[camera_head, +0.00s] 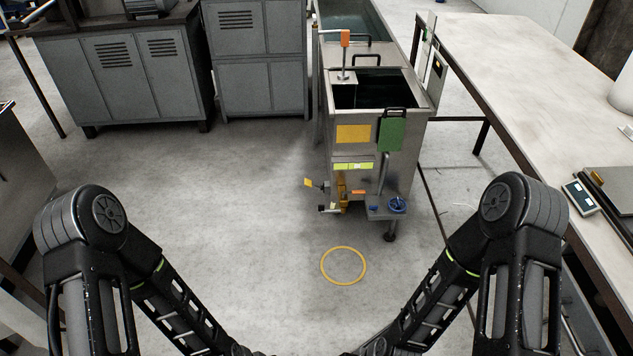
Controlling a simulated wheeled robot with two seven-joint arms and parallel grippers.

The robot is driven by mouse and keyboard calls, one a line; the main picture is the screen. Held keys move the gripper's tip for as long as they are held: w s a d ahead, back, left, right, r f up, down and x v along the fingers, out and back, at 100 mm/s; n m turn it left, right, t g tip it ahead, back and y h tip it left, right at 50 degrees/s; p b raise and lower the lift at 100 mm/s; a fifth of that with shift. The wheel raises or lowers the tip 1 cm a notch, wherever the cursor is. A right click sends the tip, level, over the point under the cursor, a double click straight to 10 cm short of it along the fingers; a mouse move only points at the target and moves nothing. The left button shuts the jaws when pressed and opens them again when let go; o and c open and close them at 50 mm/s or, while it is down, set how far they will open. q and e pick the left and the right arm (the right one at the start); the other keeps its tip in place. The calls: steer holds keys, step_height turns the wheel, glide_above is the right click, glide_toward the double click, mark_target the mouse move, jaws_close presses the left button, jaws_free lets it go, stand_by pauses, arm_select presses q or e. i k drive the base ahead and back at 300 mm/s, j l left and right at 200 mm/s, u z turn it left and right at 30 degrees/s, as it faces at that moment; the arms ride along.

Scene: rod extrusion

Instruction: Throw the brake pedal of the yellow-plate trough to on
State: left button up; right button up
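The metal trough (410,155) stands ahead of me, right of centre, with a yellow plate (353,133) on its near face. Low on that face is a cluster of small fittings. It includes a yellow-orange upright piece (341,188) and a small yellow tag (308,182) sticking out to the left. I cannot tell for certain which fitting is the brake pedal, nor its position. My two arms come in from the left and right and slope down toward the bottom middle. Both grippers are out of the picture, well short of the trough.
A green plate (391,134) and a blue handwheel (397,205) are on the trough's right side. A yellow ring (343,265) marks the floor before it. A long table (540,80) runs along the right. Grey cabinets (125,75) stand back left. The floor left of the trough is clear.

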mark_target(307, 182)
steer(key=i+j, duration=0.35)
steer(key=i, duration=0.2)
steer(key=i+j, duration=0.35)
steer(key=i, duration=0.2)
steer(key=i+j, duration=0.3)
steer(key=i, duration=0.2)
steer(key=i+j, duration=0.35)
steer(key=i, duration=0.2)
steer(key=i+j, duration=0.35)
steer(key=i, duration=0.2)
